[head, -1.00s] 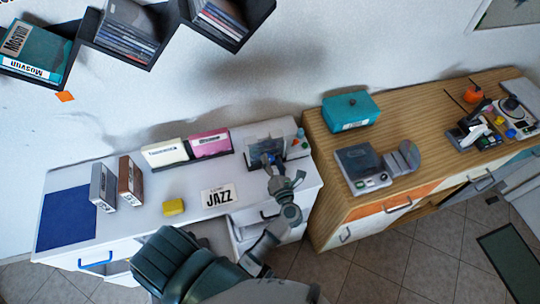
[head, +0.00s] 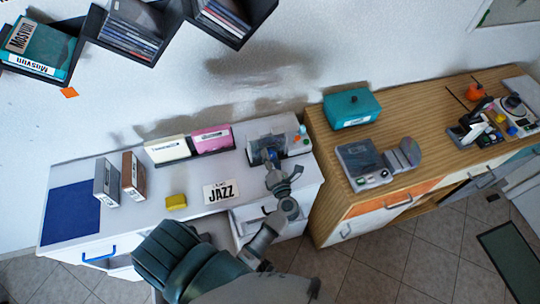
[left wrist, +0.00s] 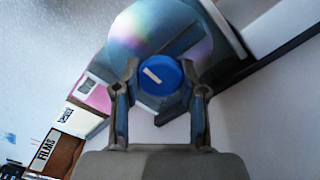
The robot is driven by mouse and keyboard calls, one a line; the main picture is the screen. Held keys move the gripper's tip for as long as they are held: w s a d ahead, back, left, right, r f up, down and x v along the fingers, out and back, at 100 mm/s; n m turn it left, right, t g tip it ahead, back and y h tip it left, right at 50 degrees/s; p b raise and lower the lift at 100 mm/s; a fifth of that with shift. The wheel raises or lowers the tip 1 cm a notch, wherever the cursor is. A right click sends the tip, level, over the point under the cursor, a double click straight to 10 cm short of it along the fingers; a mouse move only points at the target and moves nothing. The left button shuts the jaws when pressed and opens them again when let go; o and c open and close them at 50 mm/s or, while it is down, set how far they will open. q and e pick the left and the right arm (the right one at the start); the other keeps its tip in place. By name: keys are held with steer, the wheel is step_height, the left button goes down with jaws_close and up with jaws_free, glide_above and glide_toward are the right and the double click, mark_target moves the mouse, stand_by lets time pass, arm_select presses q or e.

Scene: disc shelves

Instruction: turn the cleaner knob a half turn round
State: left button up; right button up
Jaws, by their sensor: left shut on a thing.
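The cleaner knob (left wrist: 161,76) is a round blue knob with a white mark, in front of a shiny disc (left wrist: 155,30) in the left wrist view. The white mark is slanted. My left gripper (left wrist: 162,88) has one finger on each side of the knob and is shut on it. In the head view the left gripper (head: 270,158) is at the cleaner (head: 256,150), at the right end of the white desk, and hides the knob. My right gripper does not show.
On the white desk (head: 150,218) stand a cream box (head: 167,150), a pink box (head: 212,139), two upright cases, a yellow block (head: 176,201) and a JAZZ card (head: 220,192). The wooden counter (head: 415,105) with a teal box (head: 351,108) is on the right.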

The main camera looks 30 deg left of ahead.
arm_select(q)
steer(key=shift+d+r+m+p, duration=0.1)
steer(key=shift+r+m+p, duration=0.1)
steer(key=shift+m+p, duration=0.5)
steer(key=shift+d+m+p, duration=0.1)
steer(key=shift+m+p, duration=0.6)
steer(key=shift+p, duration=0.2)
steer(key=shift+m+p, duration=1)
steer(key=shift+p, duration=0.05)
steer(key=shift+d+f+m+p, duration=0.1)
steer(key=shift+f+m+p, duration=0.15)
steer(key=shift+m+p, duration=0.5)
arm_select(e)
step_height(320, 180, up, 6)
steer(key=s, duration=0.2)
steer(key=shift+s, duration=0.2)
arm_select(q)
steer(key=shift+f, duration=0.1)
